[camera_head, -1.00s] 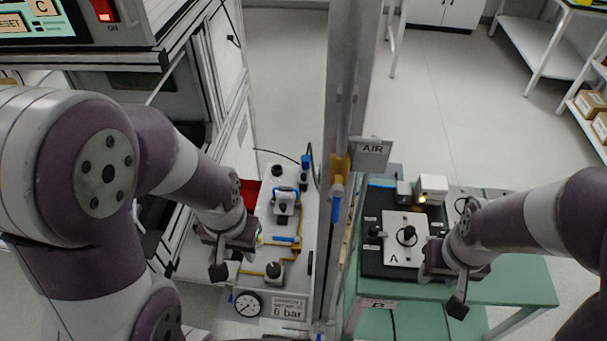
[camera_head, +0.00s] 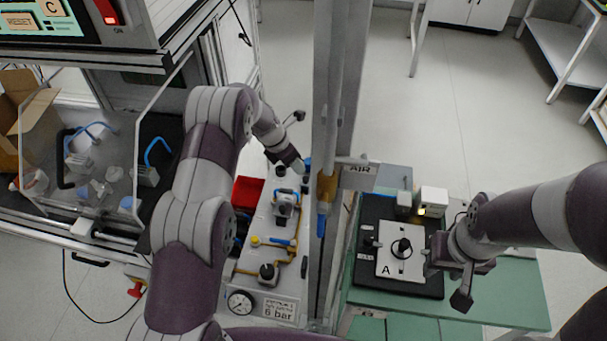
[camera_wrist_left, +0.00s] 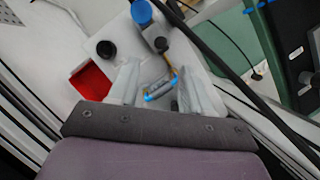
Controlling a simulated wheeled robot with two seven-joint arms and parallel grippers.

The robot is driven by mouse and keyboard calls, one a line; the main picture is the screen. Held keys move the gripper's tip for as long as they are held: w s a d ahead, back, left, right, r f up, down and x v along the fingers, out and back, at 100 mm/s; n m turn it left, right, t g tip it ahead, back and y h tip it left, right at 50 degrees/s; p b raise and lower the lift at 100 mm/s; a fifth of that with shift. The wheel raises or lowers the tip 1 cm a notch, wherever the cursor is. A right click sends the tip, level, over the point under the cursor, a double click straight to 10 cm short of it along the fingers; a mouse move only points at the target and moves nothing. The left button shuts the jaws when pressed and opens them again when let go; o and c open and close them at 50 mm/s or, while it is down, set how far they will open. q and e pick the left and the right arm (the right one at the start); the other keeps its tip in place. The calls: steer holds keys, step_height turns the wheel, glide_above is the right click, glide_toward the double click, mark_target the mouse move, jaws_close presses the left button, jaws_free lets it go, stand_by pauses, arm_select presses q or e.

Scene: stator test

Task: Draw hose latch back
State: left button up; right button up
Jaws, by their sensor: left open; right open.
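My left gripper (camera_head: 301,168) is above the far end of the white air panel (camera_head: 257,285), its fingers pointing down. In the left wrist view its two pale fingers (camera_wrist_left: 160,88) are apart, with a small light-blue part (camera_wrist_left: 159,91) seen between them; I cannot tell whether they touch it. A brass fitting (camera_wrist_left: 171,72) leads from that part towards a blue cap (camera_wrist_left: 142,12). I cannot tell which part is the hose latch. A metal unit with a blue loop (camera_head: 285,194) stands on the panel. My right gripper (camera_head: 432,264) is open beside the black board (camera_head: 372,277).
A grey column (camera_head: 325,120) with a yellow-and-blue valve (camera_head: 324,190) and an AIR sign (camera_head: 357,175) stands just right of the panel. A black hose (camera_wrist_left: 218,58) passes right of the left fingers.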

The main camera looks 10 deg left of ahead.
mark_target(305, 179)
arm_select(q)
steer(key=p+x, duration=0.1)
steer(key=x, duration=0.8)
steer(key=shift+f, duration=0.1)
